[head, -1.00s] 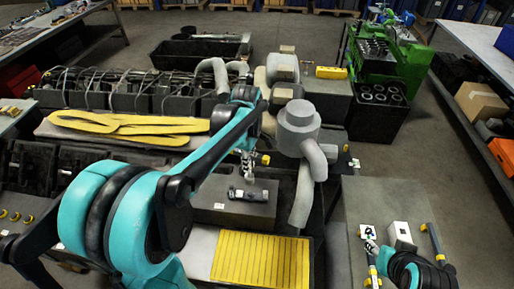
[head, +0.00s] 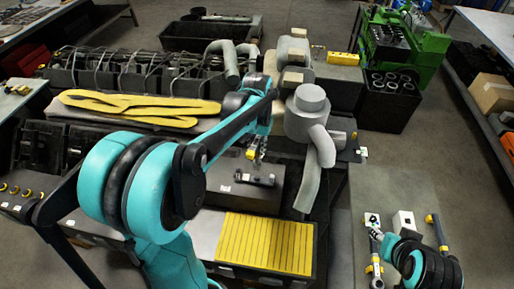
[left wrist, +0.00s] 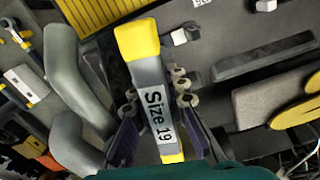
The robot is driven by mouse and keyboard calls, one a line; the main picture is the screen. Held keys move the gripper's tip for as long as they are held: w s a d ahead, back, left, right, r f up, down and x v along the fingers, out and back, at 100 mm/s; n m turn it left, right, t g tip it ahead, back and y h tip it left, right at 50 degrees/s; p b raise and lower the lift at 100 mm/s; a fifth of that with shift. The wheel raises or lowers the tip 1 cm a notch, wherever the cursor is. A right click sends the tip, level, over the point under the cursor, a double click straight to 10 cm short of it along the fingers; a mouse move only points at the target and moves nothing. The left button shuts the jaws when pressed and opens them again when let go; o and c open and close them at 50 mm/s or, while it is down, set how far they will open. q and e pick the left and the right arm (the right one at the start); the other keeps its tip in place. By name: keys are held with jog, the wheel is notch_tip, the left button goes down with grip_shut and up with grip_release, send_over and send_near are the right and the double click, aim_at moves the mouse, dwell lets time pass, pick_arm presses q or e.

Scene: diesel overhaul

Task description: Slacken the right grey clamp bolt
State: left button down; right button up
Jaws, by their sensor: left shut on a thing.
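My left gripper (head: 257,152) is shut on a grey tool with yellow ends, marked "Size 19" (left wrist: 153,105), seen close in the left wrist view between the fingers (left wrist: 158,128). The gripper is above the dark box (head: 228,197) that bears a black fitting (head: 255,179). In the left wrist view a small pale grey piece (left wrist: 180,37), looking like the right clamp bolt, stands just beside the tool's yellow end. A second pale piece (left wrist: 266,5) is at the top edge. Contact between tool and bolt cannot be told. My right wrist is at the lower right; its fingers are unclear.
A grey canister with a bent pipe (head: 310,115) stands right of the box. A yellow ribbed mat (head: 265,243) lies in front. The engine (head: 140,75) is behind. A silver wrench (head: 376,262) and a yellow-ended tool (head: 437,232) lie on the right-hand bench.

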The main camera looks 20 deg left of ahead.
aim_at(257, 163)
pick_arm(q)
jog(key=m, duration=0.5)
jog(key=shift+w+f, duration=0.1)
jog(key=shift+f, duration=0.3)
jog(key=m, duration=0.2)
jog(key=m+b, duration=0.1)
jog(key=m, duration=0.2)
jog(key=shift+f, duration=0.4)
jog(key=m, duration=0.3)
jog(key=m+b, duration=0.1)
jog(key=m, duration=0.1)
jog(key=shift+f, duration=0.3)
jog(key=shift+f+m+b, duration=0.35)
jog(key=shift+m+b, duration=0.05)
jog(key=shift+m, duration=0.1)
jog(key=shift+f+b, duration=0.95)
jog(key=shift+f, duration=0.3)
